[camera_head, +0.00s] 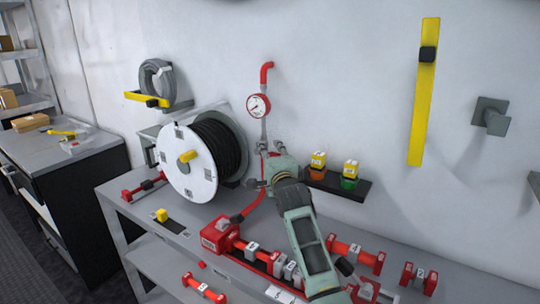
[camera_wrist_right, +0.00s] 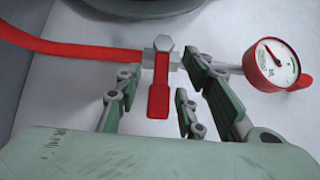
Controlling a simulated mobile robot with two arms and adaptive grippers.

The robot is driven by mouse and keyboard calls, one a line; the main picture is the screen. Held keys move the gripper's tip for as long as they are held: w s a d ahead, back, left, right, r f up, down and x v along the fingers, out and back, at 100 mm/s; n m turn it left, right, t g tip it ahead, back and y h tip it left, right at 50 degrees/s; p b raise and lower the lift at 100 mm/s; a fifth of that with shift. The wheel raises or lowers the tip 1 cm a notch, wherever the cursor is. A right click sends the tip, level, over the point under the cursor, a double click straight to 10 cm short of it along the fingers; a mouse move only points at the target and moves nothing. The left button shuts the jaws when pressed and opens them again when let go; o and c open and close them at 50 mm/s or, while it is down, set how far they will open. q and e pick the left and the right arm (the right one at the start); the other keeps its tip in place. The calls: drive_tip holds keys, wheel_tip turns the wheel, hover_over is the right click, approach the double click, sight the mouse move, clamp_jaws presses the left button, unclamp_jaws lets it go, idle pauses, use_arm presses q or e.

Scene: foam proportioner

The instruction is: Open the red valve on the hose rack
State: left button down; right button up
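The red valve handle (camera_wrist_right: 159,88) shows in the right wrist view, hanging from a grey fitting between a red hose (camera_wrist_right: 75,48) and metal pipework. My right gripper (camera_wrist_right: 161,74) is open, with its green fingers on both sides of the handle. They look apart from it, though the depth gap is hard to judge. In the head view my right gripper (camera_head: 268,160) is at the wall pipework below the pressure gauge (camera_head: 258,105), and it hides the valve handle. My left gripper is out of view.
A hose reel (camera_head: 188,163) stands left of my right gripper. A small wall shelf (camera_head: 338,184) with two yellow-topped items is close on its right. Red-and-grey fittings (camera_head: 355,255) crowd the bench below. A yellow bar (camera_head: 424,90) hangs on the wall.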

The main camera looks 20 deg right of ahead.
drive_tip(key=shift+w, duration=0.1)
drive_tip(key=shift+c, duration=0.5)
clamp_jaws()
drive_tip(key=shift+f, duration=0.1)
